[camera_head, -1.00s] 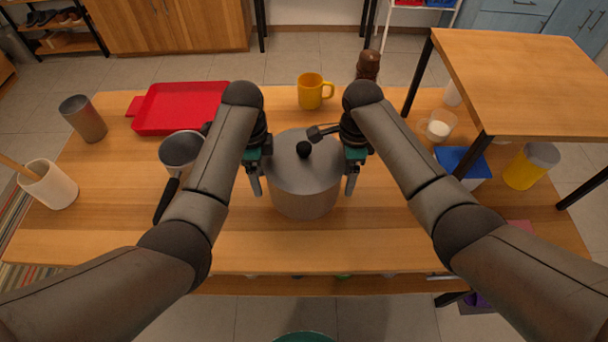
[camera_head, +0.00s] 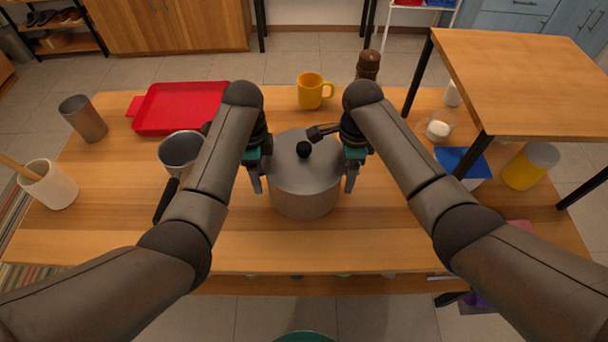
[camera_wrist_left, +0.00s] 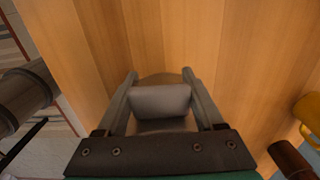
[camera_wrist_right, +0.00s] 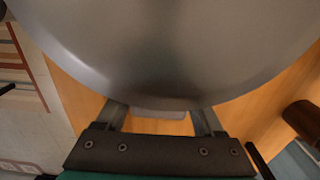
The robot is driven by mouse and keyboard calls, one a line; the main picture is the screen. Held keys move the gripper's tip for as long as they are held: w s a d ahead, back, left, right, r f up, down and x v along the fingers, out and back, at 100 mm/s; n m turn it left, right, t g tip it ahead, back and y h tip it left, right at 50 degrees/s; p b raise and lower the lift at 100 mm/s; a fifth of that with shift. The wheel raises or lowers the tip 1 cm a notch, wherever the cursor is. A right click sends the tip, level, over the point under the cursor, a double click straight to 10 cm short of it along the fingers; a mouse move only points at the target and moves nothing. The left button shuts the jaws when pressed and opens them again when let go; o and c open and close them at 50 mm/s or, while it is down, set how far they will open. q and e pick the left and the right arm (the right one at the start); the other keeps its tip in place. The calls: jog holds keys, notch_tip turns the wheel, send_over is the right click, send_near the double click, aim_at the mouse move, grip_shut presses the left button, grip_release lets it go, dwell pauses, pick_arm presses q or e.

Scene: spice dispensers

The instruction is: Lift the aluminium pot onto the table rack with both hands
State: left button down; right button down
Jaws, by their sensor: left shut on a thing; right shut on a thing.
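The grey aluminium pot (camera_head: 304,188) with a black lid knob stands upright on the wooden table in front of me. My left gripper (camera_head: 257,184) is at the pot's left side and my right gripper (camera_head: 350,184) at its right side, both fingers-down. In the left wrist view a grey piece (camera_wrist_left: 160,100) sits between the fingers. In the right wrist view the pot (camera_wrist_right: 170,45) fills the top, with a small grey piece (camera_wrist_right: 160,114) between the fingers. The handles are hidden in the head view. The raised wooden table rack (camera_head: 530,80) with black legs is at the right.
A dark saucepan (camera_head: 181,150) is left of the pot, close to my left arm. A red tray (camera_head: 180,108), yellow mug (camera_head: 312,92) and brown mill (camera_head: 368,65) stand behind. A blue-lidded container (camera_head: 462,162) and yellow shaker (camera_head: 530,166) are near the rack. The table front is clear.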

pick_arm(q)
jog(key=shift+w+r, duration=0.15)
jog(key=shift+r, duration=0.05)
pick_arm(e)
jog(key=shift+w+r, duration=0.1)
jog(key=shift+r, duration=0.1)
